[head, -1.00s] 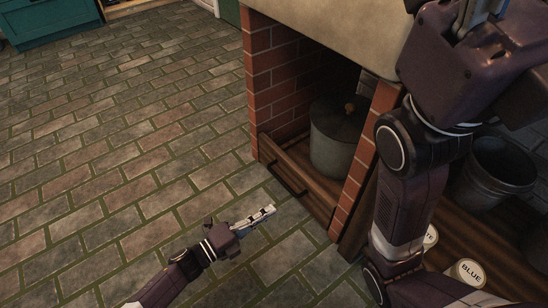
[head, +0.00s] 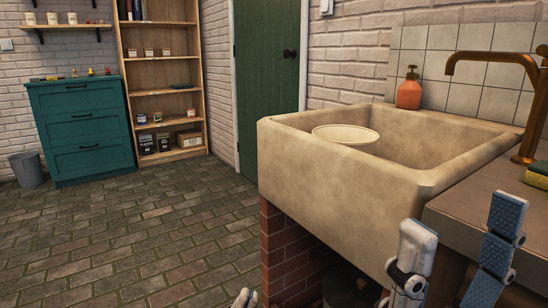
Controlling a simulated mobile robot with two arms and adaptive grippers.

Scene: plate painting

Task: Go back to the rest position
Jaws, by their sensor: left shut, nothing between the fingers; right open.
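My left gripper (head: 243,299) shows only as pale fingertips at the bottom edge of the head view, low in front of the sink's brick base. They look close together and hold nothing that I can see. My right gripper (head: 455,248) is at the lower right, in front of the sink and counter. Its two fingers, one with a blue ridged pad, stand wide apart with nothing between them. Both arms are mostly out of view.
A stone sink (head: 320,185) on a brick base holds a pale plate (head: 345,134). A soap bottle (head: 409,90), brass tap (head: 484,60) and sponge (head: 538,177) are beside it. A teal cabinet (head: 84,130) and wooden shelf (head: 164,92) stand behind.

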